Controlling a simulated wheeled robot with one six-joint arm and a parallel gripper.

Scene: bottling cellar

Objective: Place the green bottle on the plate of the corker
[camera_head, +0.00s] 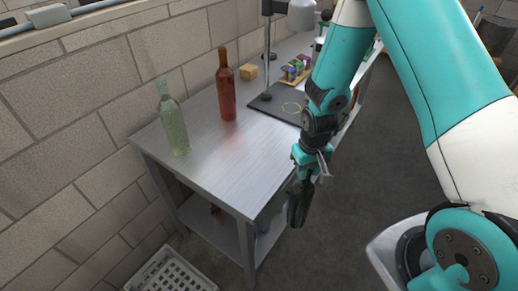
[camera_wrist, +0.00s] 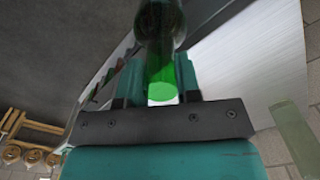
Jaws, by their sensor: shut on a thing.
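My gripper (camera_head: 308,165) is shut on a dark green bottle (camera_head: 298,206), which hangs below it, slightly tilted, beside the table's near right edge. In the wrist view the bottle (camera_wrist: 160,25) shows between the two fingers (camera_wrist: 159,82), bright green where they hold it. The corker stands farther back on the table, with a dark flat plate (camera_head: 270,110), a thin column (camera_head: 267,52) and a grey head (camera_head: 301,16). A pale ring is marked on the plate. My arm hides part of the corker's right side.
A pale clear-green bottle (camera_head: 174,128) and a red-brown bottle (camera_head: 227,92) stand on the metal table (camera_head: 215,160). A small wooden block (camera_head: 248,72) and a tray of coloured items (camera_head: 295,70) lie behind. A grey crate (camera_head: 170,273) is on the floor. The table's near front is clear.

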